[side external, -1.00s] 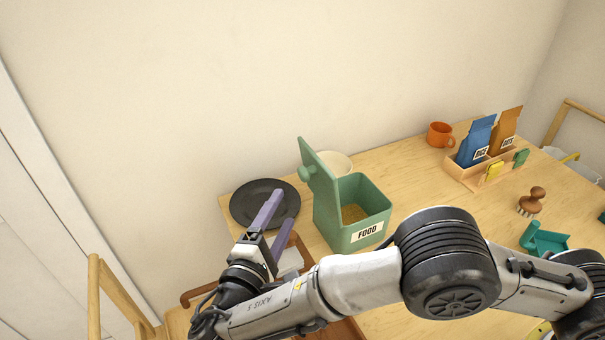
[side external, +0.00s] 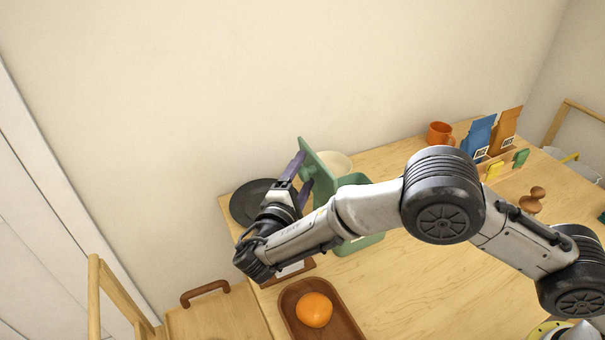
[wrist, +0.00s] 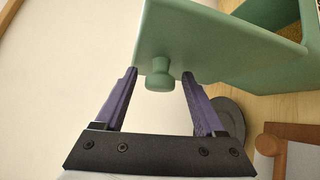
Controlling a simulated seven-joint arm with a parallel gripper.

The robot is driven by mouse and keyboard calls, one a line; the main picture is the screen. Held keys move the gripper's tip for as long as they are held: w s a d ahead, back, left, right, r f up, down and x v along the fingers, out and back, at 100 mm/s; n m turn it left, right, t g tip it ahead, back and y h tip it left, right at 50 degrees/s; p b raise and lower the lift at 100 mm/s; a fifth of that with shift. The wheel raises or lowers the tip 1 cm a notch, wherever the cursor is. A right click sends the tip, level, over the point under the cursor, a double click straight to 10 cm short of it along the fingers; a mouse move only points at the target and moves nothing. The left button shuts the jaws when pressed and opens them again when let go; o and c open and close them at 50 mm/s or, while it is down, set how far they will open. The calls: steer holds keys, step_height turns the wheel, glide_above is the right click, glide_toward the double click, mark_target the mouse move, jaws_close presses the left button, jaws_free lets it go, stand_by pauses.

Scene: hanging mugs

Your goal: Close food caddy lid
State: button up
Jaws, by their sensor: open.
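The green food caddy (side external: 362,243) stands on the table, mostly hidden behind my arm in the side view. Its lid (side external: 315,165) stands up, open. In the wrist view the lid (wrist: 215,45) fills the top middle, with its round knob (wrist: 159,75) facing me. My gripper (wrist: 159,73) is open, with one purple finger on each side of the knob; I cannot tell whether they touch it. In the side view my gripper (side external: 303,172) is at the outer face of the lid. The caddy body (wrist: 270,75) shows at the right of the wrist view.
A dark plate (side external: 250,203) lies left of the caddy, and a pale bowl (side external: 338,163) is behind it. A wooden tray with an orange (side external: 314,309) is in front. An orange mug (side external: 440,133) and bags stand at the back right.

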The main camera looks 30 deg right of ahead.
jaws_close()
stand_by(1.4)
